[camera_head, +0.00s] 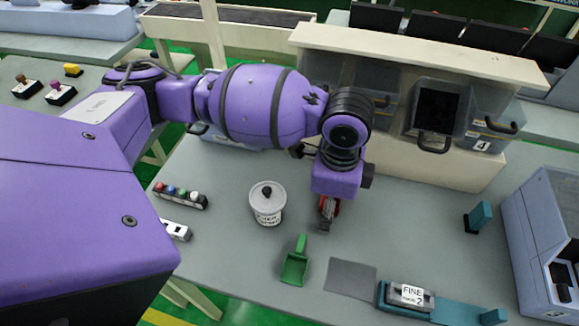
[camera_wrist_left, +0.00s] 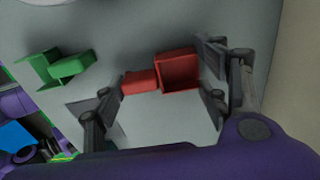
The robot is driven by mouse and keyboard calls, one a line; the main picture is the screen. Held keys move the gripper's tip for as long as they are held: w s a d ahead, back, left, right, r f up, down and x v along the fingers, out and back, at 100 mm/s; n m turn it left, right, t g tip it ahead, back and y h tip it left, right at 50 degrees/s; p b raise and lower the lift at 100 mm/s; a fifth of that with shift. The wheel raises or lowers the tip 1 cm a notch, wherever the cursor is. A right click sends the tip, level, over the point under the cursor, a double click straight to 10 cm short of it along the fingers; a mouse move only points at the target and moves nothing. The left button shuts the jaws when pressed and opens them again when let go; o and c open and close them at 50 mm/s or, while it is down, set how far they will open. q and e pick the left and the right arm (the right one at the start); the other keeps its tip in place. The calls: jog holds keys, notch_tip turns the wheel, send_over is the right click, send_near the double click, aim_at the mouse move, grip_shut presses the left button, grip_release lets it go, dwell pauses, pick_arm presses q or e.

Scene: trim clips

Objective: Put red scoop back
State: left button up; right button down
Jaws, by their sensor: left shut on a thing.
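The red scoop (camera_head: 335,207) shows in the head view as a small red patch at my left gripper (camera_head: 328,213), over the right middle of the grey table; the gripper hides most of it. In the left wrist view the red scoop (camera_wrist_left: 180,74) lies between the fingers of my left gripper (camera_wrist_left: 160,88), its open bowl to the right and its handle to the left. The left gripper is shut on it. A green scoop (camera_head: 295,264) lies apart on the table, nearer the front; it also shows in the left wrist view (camera_wrist_left: 60,69). My right gripper is not in view.
A lidded white tub (camera_head: 267,207) stands left of the gripper. A flat grey mat (camera_head: 350,278) and a blue holder with a "FINE 2" label (camera_head: 405,295) lie at the front. Bins (camera_head: 490,125) stand behind, and a grey-blue box (camera_head: 545,235) stands right.

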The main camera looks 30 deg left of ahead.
pick_arm(q)
jog(key=o, duration=1.1)
jog(key=shift+w+f, duration=0.1)
jog(key=shift+o, duration=0.3)
jog(key=shift+r, duration=0.2)
notch_tip(320, 180, up, 12)
jog(key=p, duration=0.1)
jog(key=shift+p, duration=0.3)
